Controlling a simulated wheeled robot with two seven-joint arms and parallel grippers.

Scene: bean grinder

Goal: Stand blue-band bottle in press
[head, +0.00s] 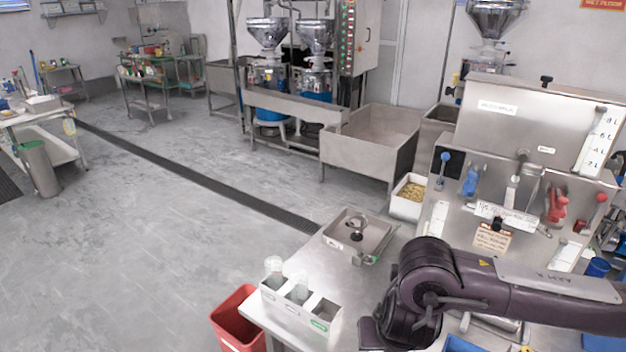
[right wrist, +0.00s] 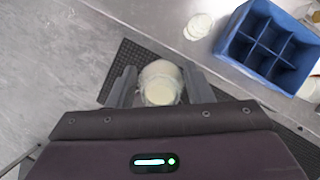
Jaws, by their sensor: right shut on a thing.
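My right gripper (right wrist: 160,88) is shut on a clear round bottle (right wrist: 160,82) with a pale cream top or content, seen from above between the two grey fingers. No blue band can be made out on it from this angle. In the head view my right arm comes in from the right over the steel table, and its gripper and the bottle are hidden. A steel machine with levers (head: 520,195) stands behind the arm; I cannot tell whether it is the press. My left gripper is in neither view.
A white rack (head: 284,312) holds two clear bottles (head: 273,270) at the table's front left. A steel tray with a black knob (head: 358,237) lies behind it. A blue divided crate (right wrist: 232,48), pale discs (right wrist: 198,27) and a black mat (right wrist: 112,77) are near the held bottle.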

